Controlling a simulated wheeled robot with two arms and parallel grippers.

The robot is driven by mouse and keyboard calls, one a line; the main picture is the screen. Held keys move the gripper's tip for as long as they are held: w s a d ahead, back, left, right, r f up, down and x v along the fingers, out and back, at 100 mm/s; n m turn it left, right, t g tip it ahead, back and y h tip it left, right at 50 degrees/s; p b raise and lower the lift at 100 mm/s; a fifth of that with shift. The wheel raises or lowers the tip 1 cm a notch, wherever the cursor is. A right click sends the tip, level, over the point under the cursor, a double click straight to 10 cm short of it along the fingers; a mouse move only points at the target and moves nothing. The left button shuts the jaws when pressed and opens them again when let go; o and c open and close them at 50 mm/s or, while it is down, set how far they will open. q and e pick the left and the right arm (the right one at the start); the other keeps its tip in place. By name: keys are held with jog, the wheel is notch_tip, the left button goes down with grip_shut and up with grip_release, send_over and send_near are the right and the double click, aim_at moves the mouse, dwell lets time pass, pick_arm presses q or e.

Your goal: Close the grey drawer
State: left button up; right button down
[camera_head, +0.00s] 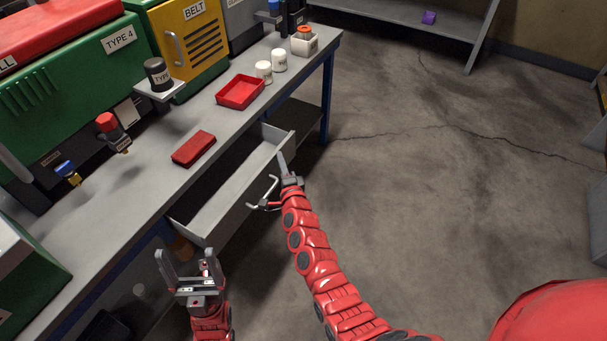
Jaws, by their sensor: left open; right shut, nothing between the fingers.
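The grey drawer (237,200) is pulled out from under the workbench, and its inside looks empty where it shows. A bent metal handle (263,193) sits on its front. My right gripper (282,163) is shut and empty, its fingers upright at the drawer's front near the handle; I cannot tell whether it touches the front. My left gripper (188,268) is open and empty, pointing up, below and in front of the drawer's near end.
The workbench (150,190) carries a red tray (240,92), a red flat box (194,149), white jars (279,60) and machines along the back. A grey shelf (425,22) stands at the far wall. The concrete floor (450,180) to the right is clear.

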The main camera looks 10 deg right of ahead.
jog(key=w+a+b, duration=0.1)
jog(key=a, duration=0.1)
jog(key=w+a+b, duration=0.1)
jog(key=w+a, duration=0.1)
jog(key=a, duration=0.1)
jog(key=w+a+b, duration=0.1)
jog(key=w+a, duration=0.1)
jog(key=shift+w+a+f, duration=0.1)
jog(key=shift+w+a, duration=0.15)
jog(key=shift+a, duration=0.05)
jog(key=shift+w+a, duration=0.15)
